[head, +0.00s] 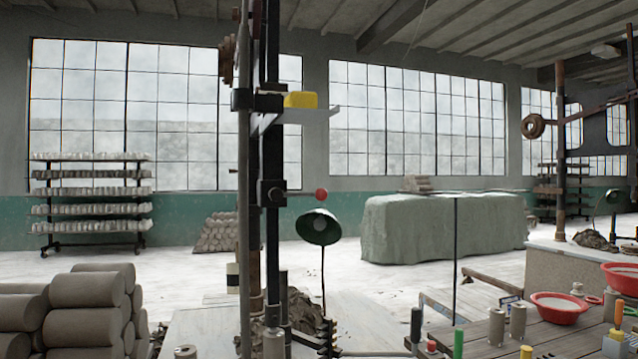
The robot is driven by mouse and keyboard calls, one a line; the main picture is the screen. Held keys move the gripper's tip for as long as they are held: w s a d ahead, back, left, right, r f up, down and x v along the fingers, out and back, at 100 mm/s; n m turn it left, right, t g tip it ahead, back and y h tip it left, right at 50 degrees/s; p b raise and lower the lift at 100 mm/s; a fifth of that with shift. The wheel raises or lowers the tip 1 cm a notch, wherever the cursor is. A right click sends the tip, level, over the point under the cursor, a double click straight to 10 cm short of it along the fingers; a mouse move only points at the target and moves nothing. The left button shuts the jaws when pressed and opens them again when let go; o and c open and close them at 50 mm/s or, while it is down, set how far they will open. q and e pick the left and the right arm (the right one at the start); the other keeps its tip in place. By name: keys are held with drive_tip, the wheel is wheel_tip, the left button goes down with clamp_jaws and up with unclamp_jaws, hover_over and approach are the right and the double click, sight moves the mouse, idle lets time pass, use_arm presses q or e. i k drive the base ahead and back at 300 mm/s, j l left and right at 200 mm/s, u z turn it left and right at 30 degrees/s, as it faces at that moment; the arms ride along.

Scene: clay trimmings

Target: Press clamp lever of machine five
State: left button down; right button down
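A tall machine with a dark upright post (272,150) stands close in front of me, left of the middle. A lever with a red ball knob (321,194) sticks out to the right of its post at mid height. A yellow block (300,100) sits higher on the same post, above a grey plate. I see no number on this machine, so I cannot tell whether it is machine five. I cannot tell for sure which part is the clamp lever. Neither of my grippers shows in the head view.
A green lamp (318,227) stands just right of the post. Stacked clay cylinders (90,303) are at lower left. A wooden table (545,340) with red bowls (558,308) and tools is at lower right. A covered table (440,230) stands farther back.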

sight(320, 194)
drive_tip(key=i, duration=0.45)
drive_tip(key=i+j+z, duration=0.1)
drive_tip(key=i, duration=0.35)
